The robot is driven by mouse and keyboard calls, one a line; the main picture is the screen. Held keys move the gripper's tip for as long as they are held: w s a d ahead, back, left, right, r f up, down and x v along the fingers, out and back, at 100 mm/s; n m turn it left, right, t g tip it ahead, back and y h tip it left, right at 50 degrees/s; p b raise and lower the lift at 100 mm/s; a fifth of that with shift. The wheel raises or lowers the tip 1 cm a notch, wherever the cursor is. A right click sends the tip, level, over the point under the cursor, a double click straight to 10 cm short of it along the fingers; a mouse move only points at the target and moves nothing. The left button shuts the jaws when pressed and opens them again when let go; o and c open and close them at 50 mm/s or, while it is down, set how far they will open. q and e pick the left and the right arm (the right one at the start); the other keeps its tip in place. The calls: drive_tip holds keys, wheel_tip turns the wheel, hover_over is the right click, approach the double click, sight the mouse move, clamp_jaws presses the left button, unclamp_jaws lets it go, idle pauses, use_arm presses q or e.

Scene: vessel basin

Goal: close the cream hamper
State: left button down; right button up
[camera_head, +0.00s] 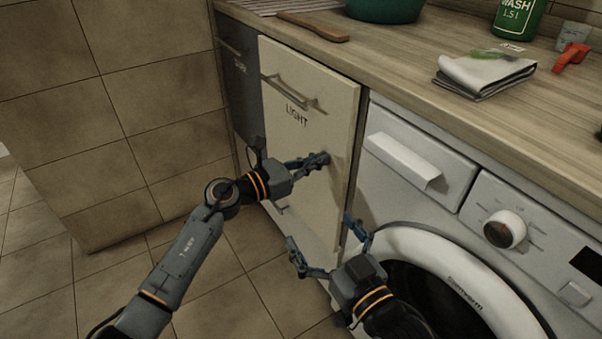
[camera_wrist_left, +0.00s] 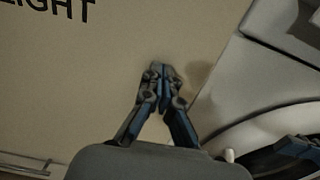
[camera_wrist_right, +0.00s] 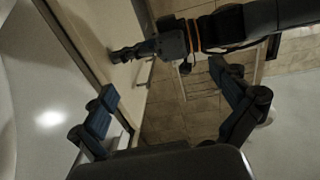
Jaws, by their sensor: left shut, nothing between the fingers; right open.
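The cream hamper (camera_head: 300,190) is a tall cream front marked LIGHT with a bar handle (camera_head: 292,94) near its top. Its front stands a little proud of the washing machine, with its right side edge showing. My left gripper (camera_head: 324,159) is shut and empty, its fingertips at the right part of the hamper front. In the left wrist view the closed fingertips (camera_wrist_left: 161,72) lie against or just before the cream panel (camera_wrist_left: 130,40); I cannot tell contact. My right gripper (camera_head: 322,236) is open and empty, lower, before the hamper's lower right edge.
A washing machine (camera_head: 415,160) with a round door stands right of the hamper. A dark hamper front (camera_head: 238,75) is on its left. The wooden worktop (camera_head: 400,60) above holds a folded cloth (camera_head: 485,75), a green bowl and a bottle. Tiled floor lies open in front.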

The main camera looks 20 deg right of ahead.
use_arm(q)
drive_tip(key=shift+b+x, duration=0.4)
drive_tip(key=shift+x, duration=0.65)
use_arm(e)
drive_tip(key=r+t, duration=0.1)
drive_tip(key=r, duration=0.1)
drive_tip(key=r+t+y, duration=0.1)
drive_tip(key=s+a+r+t, duration=0.1)
drive_tip(key=r, duration=0.1)
drive_tip(key=shift+r+y, duration=0.3)
use_arm(q)
drive_tip(key=shift+r, duration=0.25)
